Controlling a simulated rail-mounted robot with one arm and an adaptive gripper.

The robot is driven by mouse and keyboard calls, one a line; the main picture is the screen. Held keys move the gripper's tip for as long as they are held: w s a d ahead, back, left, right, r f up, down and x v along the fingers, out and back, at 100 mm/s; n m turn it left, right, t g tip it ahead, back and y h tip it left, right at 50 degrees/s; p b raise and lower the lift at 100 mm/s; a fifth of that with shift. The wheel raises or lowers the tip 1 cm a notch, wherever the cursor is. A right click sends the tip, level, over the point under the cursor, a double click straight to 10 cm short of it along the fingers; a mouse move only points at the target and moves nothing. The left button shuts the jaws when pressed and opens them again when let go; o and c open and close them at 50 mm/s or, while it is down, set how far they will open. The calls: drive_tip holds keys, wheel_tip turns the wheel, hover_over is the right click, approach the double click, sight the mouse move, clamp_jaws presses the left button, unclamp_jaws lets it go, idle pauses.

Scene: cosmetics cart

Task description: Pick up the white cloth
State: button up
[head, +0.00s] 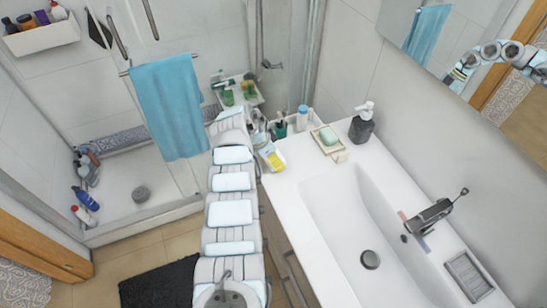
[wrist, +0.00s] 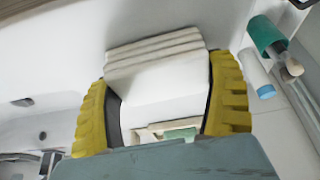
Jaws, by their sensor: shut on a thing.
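The white cloth (wrist: 165,88) fills the space between the two yellow fingers of my gripper (wrist: 160,76) in the wrist view. It looks folded, with stacked layers along its far edge. Both fingers press against its sides, so my gripper is shut on it. A soap dish with green soap (wrist: 180,133) shows just below the cloth, partly hidden by my gripper's palm.
The sink (head: 365,225) and faucet (head: 432,215) are right of my arm. A soap dispenser (head: 362,122) and soap dish (head: 328,138) stand at the counter's far end. A green cup (wrist: 267,36) is close on the right. A blue towel (head: 168,105) hangs left.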

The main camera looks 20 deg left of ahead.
drive_tip(key=shift+r, duration=0.1)
drive_tip(key=shift+r, duration=1.55)
drive_tip(key=shift+s+d+r, duration=0.3)
drive_tip(key=shift+s+r, duration=0.3)
drive_tip(key=shift+r, duration=0.1)
drive_tip(key=s+d+r+p, duration=0.5)
drive_tip(key=s+r+p, duration=0.3)
drive_tip(key=s, duration=0.3)
drive_tip(key=shift+s+r+p, duration=0.15)
drive_tip(key=shift+s+p, duration=0.15)
drive_tip(key=shift+p, duration=0.3)
drive_tip(key=shift+o, duration=1.4)
drive_tip(key=c, duration=0.3)
